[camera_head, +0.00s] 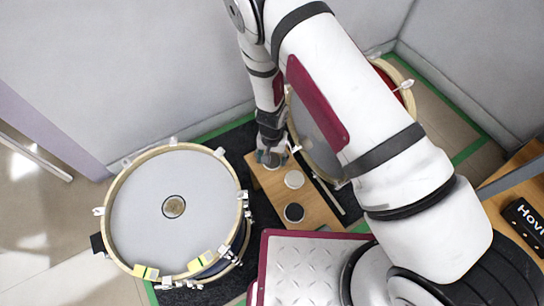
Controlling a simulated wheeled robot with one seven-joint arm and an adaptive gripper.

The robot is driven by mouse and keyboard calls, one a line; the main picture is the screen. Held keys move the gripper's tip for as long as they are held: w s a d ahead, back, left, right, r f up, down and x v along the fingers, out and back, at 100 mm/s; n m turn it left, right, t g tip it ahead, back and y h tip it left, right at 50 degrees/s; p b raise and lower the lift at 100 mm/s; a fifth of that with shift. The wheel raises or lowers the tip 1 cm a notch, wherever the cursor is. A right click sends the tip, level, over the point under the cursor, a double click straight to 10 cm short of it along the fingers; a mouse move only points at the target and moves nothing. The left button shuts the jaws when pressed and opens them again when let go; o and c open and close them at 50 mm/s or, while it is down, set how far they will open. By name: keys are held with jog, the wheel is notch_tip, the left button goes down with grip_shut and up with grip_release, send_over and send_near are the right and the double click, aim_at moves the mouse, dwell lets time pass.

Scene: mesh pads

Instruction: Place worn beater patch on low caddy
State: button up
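The low caddy (316,208) is a small wooden board near the floor, between two drums. A white disc (294,179) and a dark disc with a pale rim (294,212) lie on it. My gripper (269,160) points down over the caddy's far left end, where part of another round piece shows beside the fingers. I cannot tell whether the fingers touch or hold that piece. A round, brownish worn patch with a dark ring (173,207) is at the middle of the left drumhead, apart from my gripper. My arm hides part of the caddy's surroundings.
The large left drum (140,186) has metal lugs and yellow tags on its rim. A second drum (318,141) stands right of the caddy, partly behind my arm. A wooden surface with a black box (526,219) is at far right. Walls close off the back.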

jog(key=shift+r, duration=0.1)
notch_tip(320, 180, up, 12)
jog(key=p, duration=0.5)
notch_tip(320, 180, up, 17)
jog(key=y, duration=0.2)
send_over(272, 160)
jog(key=s+d+r+n+y, duration=0.1)
jog(key=s+d+r, duration=0.2)
jog(key=r, duration=0.4)
jog(key=s+d+r+n, duration=0.1)
jog(key=s+d+r, duration=0.15)
jog(key=r, duration=0.45)
jog(key=s+d+r+h, duration=0.1)
jog(key=s+d+r, duration=0.3)
jog(key=s, duration=0.3)
jog(key=s+d+r+h, duration=0.1)
jog(key=s+d+r, duration=0.2)
jog(key=s+d, duration=0.3)
jog(key=s+d+r+h, duration=0.1)
jog(key=s+d+r, duration=0.3)
jog(key=s, duration=0.6)
jog(key=shift+s+d+r, duration=0.25)
jog(key=shift+d+r, duration=0.1)
jog(key=shift+d, duration=0.75)
